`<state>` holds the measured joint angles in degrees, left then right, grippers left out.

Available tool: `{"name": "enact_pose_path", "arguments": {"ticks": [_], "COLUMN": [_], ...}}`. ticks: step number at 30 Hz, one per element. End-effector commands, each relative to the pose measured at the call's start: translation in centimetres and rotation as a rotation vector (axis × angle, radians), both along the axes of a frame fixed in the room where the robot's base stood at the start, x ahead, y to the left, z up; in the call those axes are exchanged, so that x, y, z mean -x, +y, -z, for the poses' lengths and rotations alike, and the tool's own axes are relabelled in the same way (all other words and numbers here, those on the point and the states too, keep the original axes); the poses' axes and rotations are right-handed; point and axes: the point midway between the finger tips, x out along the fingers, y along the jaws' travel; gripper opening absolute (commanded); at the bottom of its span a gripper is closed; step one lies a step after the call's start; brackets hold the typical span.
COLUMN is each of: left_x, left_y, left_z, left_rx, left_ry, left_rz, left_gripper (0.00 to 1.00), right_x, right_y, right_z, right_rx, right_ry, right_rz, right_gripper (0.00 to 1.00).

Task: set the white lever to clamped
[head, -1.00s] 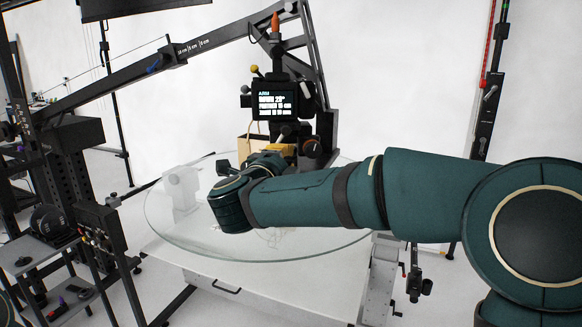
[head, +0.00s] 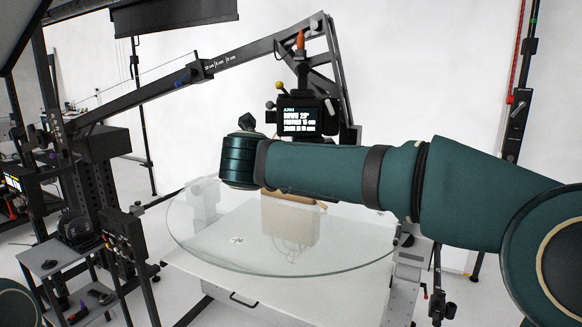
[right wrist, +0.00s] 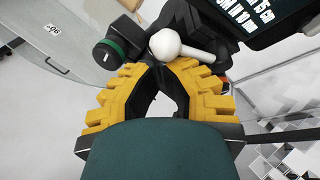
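The white lever (right wrist: 188,48) shows in the right wrist view as a white ball knob on a short white shaft, just beyond my fingertips. The shaft points to the right of the picture. My right gripper (right wrist: 158,68) has yellow ribbed fingers with dark inner pads. Its tips come together just below the knob, with nothing visible held between the pads. I cannot tell whether the tips touch the knob. In the head view my right arm's wrist hides the gripper, and the white lever cannot be made out. My left gripper is not in view.
A black knob with a green ring (right wrist: 108,54) sits left of the lever. A display (head: 298,118) stands behind my right arm. A round glass turntable (head: 200,240) lies below it. A long black boom (head: 150,90) crosses upper left. A rack (head: 60,260) stands at left.

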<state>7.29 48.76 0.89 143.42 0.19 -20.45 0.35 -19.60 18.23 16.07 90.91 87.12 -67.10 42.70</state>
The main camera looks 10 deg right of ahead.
Motion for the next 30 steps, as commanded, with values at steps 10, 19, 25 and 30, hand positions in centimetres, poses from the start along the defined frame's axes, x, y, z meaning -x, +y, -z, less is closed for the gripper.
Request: {"name": "enact_pose_path", "arguments": {"ticks": [10,19,25,30], "left_x": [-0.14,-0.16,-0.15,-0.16], "left_y": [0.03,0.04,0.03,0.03], "left_z": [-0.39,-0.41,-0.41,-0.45], "left_rx": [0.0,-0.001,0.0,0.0], "left_ry": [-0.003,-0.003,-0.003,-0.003], "left_rz": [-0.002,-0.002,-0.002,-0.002], "left_gripper": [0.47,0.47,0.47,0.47], "right_x": [-0.06,-0.07,-0.06,-0.08], "right_y": [0.27,0.31,0.3,0.27], "right_z": [-0.73,-0.76,-0.75,-0.8], "right_rx": [-0.115,-0.132,-0.131,-0.129], "right_ry": [-0.021,-0.024,-0.024,-0.024], "right_rz": [0.001,0.002,0.001,0.002], "right_gripper": [0.0,0.0,0.0,0.0]}}
